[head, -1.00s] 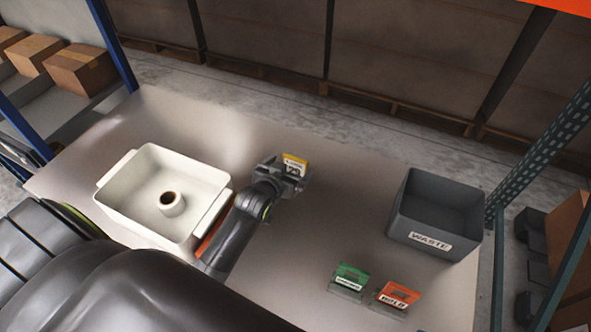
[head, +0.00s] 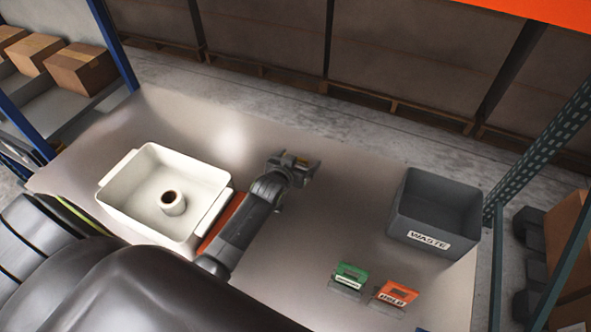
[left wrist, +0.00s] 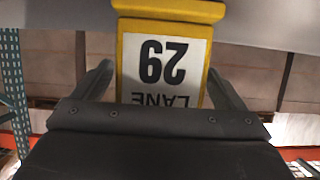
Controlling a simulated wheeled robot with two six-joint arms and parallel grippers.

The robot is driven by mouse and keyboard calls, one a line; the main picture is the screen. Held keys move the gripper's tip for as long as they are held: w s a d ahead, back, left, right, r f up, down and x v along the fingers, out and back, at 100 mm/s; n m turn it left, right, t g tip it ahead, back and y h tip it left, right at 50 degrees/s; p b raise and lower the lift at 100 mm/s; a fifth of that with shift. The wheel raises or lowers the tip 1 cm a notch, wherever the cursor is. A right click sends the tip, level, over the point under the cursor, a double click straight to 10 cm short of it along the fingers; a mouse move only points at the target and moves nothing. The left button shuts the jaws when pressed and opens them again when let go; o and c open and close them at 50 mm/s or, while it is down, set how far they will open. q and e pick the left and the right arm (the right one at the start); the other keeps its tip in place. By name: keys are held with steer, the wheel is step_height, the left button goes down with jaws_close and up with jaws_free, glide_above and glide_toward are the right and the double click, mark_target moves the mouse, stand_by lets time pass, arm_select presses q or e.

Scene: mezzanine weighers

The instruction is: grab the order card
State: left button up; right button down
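The order card (left wrist: 160,75) is a yellow-framed white card reading "LANE 29", upside down in the left wrist view. It has a thicker yellow edge at the top of that picture. In the head view only a small part of the card (head: 302,161) shows, the rest hidden by my gripper. My left gripper (head: 295,169) is around the card, one finger on each side. The fingers look spread, with a narrow gap at the left side of the card in the wrist view; contact on the right cannot be told. My right gripper is not in view.
A white tote (head: 115,187) with a small ring-shaped thing (head: 172,203) stands left. An orange-red strip (head: 222,222) lies beside it, partly under my arm. A green card (head: 349,275), an orange "HOLD" card (head: 396,293) and a grey "WASTE" bin (head: 408,222) stand right.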

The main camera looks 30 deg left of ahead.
arm_select(q)
steer(key=c, duration=1)
